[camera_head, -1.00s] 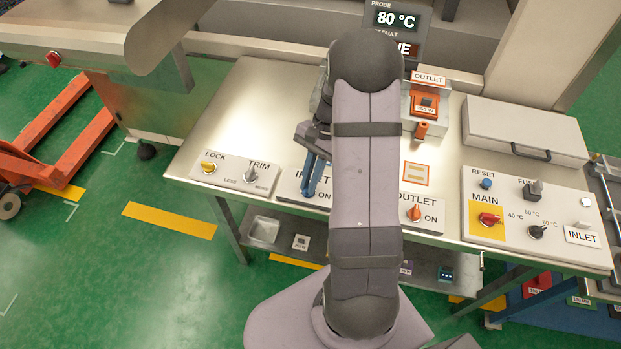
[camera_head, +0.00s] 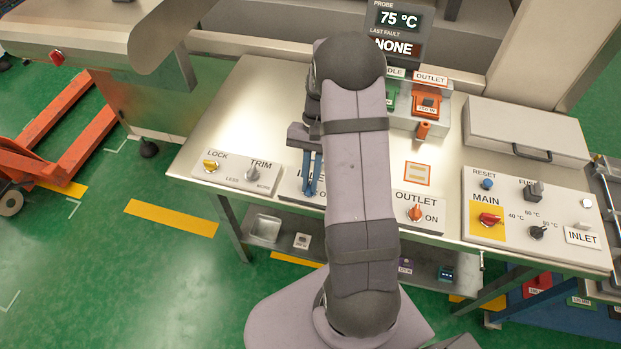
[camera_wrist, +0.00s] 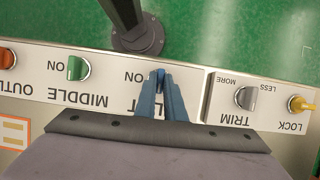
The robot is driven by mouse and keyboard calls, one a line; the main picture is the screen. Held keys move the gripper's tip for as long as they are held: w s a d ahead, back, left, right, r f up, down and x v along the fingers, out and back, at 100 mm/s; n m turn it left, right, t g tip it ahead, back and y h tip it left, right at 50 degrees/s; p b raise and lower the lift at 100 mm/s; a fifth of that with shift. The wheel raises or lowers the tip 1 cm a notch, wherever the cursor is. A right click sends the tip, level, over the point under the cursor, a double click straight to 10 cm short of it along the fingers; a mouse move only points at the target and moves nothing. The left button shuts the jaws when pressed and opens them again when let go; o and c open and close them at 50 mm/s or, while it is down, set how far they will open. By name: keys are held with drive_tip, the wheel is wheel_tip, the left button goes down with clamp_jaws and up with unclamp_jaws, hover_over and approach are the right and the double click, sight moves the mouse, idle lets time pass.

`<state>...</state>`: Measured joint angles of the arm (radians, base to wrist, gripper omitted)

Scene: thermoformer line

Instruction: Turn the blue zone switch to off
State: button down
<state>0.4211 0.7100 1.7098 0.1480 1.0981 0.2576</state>
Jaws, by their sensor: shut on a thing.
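My gripper (camera_head: 313,188) reaches down to the front control strip with its two blue fingers close together. In the wrist view the gripper (camera_wrist: 160,82) is shut around the blue zone switch (camera_wrist: 160,72), of which only a small tip shows between the fingertips. The switch sits on the inlet panel (camera_wrist: 190,79), with ON printed beside it. The fingers and gripper body cover part of the panel's label. The exact angle of the knob cannot be told.
A green MIDDLE switch (camera_wrist: 77,68) and an orange OUTLET switch (camera_head: 415,212) stand along the same strip. The LOCK (camera_head: 210,166) and TRIM (camera_head: 252,174) knobs are to the left. The MAIN switch (camera_head: 489,219) is to the right. A probe display (camera_head: 397,18) reads 75 °C.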

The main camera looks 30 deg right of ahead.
drive_tip(key=c, duration=1.8)
unclamp_jaws()
drive_tip(key=shift+c, duration=0.2)
drive_tip(key=b+v, duration=0.3)
drive_tip(key=v, duration=0.4)
drive_tip(key=shift+r, duration=0.25)
